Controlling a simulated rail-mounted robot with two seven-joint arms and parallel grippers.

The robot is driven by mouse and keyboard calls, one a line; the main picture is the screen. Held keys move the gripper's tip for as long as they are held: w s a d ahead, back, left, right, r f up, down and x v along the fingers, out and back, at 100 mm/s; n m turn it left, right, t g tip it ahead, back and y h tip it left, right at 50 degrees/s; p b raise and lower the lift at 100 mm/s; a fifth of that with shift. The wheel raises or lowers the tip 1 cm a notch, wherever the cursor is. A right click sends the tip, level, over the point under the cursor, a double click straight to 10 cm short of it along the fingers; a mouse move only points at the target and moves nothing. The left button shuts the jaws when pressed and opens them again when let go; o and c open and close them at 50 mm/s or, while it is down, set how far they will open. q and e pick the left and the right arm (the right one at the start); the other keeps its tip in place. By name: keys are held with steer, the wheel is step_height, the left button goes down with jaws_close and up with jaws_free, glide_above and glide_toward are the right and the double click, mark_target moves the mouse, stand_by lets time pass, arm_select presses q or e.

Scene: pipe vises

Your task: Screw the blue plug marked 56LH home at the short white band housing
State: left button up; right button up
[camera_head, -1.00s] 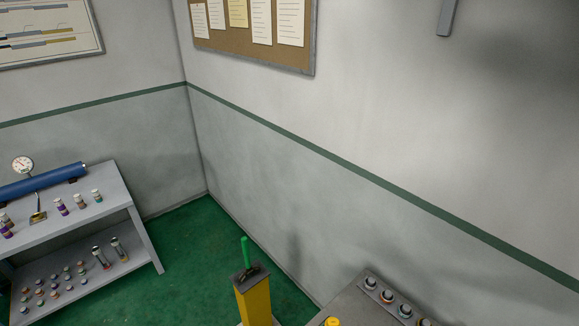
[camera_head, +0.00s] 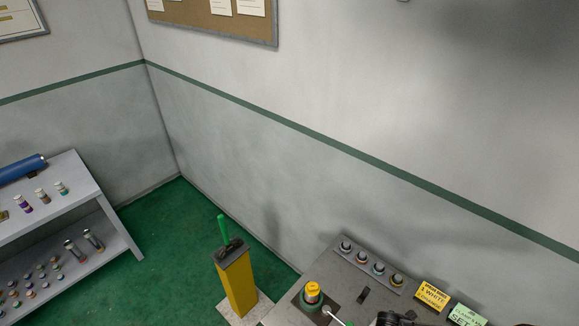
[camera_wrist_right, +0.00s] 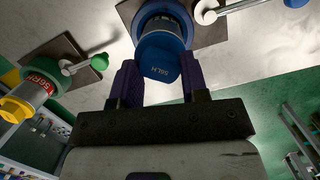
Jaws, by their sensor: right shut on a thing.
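The blue plug (camera_wrist_right: 158,62), with 56LH on it in inverted letters, is in the right wrist view. My right gripper (camera_wrist_right: 158,80) has its two dark purple fingers on either side of the plug and is shut on it. A dark part at the head view's bottom edge may be my right arm. My left gripper is not in view.
A green vise (camera_head: 309,306) holds a housing with a yellow plug (camera_head: 313,289); it also shows in the wrist view (camera_wrist_right: 47,77). Several small capped parts stand in a rack (camera_head: 372,266). A yellow sign (camera_head: 431,296) and green sign (camera_head: 467,316) stand right. A yellow pedestal (camera_head: 237,284) stands left.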

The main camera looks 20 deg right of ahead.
steer(key=shift+n, duration=1)
steer(key=n, duration=0.2)
steer(key=shift+n+t, duration=0.3)
steer(key=shift+t, duration=0.1)
steer(key=o, duration=0.9)
steer(key=shift+o, duration=0.2)
steer(key=shift+r+p, duration=0.15)
steer(key=shift+p, duration=0.2)
steer(key=shift+p+v, duration=1)
steer(key=shift+p, duration=0.1)
steer(key=shift+d, duration=0.25)
